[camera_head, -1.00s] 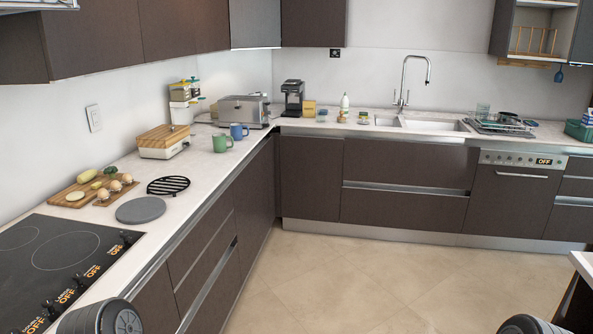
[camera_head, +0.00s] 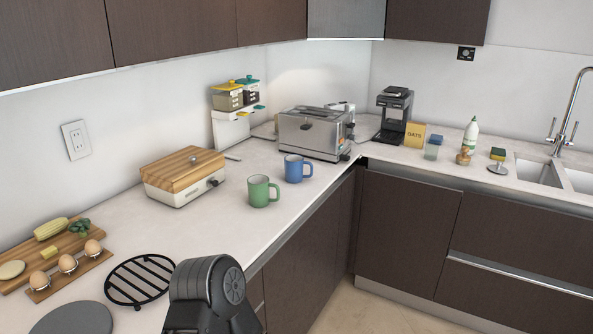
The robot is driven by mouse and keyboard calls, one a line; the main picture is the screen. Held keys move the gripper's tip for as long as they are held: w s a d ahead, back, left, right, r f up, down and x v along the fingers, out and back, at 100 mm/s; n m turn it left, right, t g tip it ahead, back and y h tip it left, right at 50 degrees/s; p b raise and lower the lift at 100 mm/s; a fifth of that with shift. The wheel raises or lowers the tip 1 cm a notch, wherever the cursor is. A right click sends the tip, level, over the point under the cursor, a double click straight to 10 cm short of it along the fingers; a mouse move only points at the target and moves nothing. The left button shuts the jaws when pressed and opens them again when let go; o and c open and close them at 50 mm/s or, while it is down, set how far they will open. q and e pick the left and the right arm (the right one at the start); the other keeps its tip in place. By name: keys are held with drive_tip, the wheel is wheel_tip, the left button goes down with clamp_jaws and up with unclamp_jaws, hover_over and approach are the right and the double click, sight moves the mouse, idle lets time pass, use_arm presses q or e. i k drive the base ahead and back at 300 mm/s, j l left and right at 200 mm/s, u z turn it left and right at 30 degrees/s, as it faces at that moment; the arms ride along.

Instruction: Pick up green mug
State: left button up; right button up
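The green mug (camera_head: 260,191) stands upright on the white counter (camera_head: 228,238), near its front edge, with its handle to the right. A blue mug (camera_head: 294,168) stands just behind it to the right, close by. A dark round part of my arm (camera_head: 215,290) shows at the bottom, in front of the counter and short of the green mug. Neither gripper's fingers are in the picture. Nothing is seen touching the green mug.
A wood-lidded box (camera_head: 184,178) stands left of the mugs, and a toaster (camera_head: 313,134) behind them. A black trivet (camera_head: 140,280), an egg holder (camera_head: 70,275) and a cutting board (camera_head: 18,277) lie nearer. Counter in front of the green mug is clear.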

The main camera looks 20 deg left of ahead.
sight(264, 192)
drive_tip(key=i+j+z, duration=0.1)
drive_tip(key=i, duration=1.2)
